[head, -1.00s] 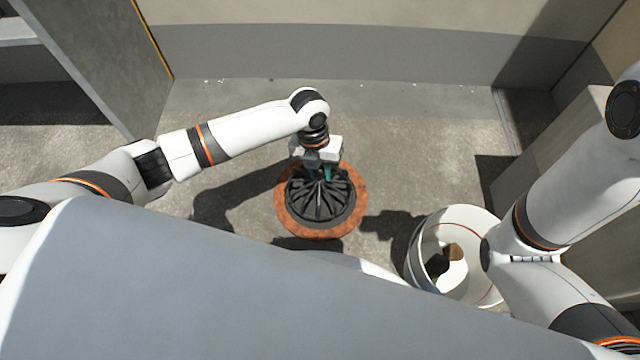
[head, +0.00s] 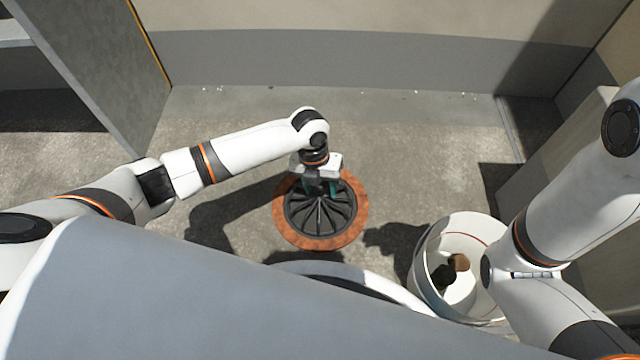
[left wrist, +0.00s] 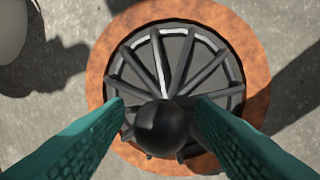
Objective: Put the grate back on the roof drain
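The black round grate (head: 320,216), with spokes and a central knob, lies within the rust-orange ring of the roof drain (head: 287,226) and looks level. In the left wrist view the grate (left wrist: 178,62) is inside the orange ring (left wrist: 100,66), its round black knob (left wrist: 164,128) between my fingers. My left gripper (head: 319,187) is low over the grate, pointing down. Its teal fingers (left wrist: 162,101) are spread, with visible gaps on both sides of the knob. The grate's near edge is partly hidden by the fingers in the wrist view. My right gripper is out of view.
A white bucket (head: 468,228) with dark and brown bits inside stands right of the drain, close to my right arm. A grey panel (head: 95,60) is at the left, a low wall (head: 330,60) behind. The floor between drain and wall is clear.

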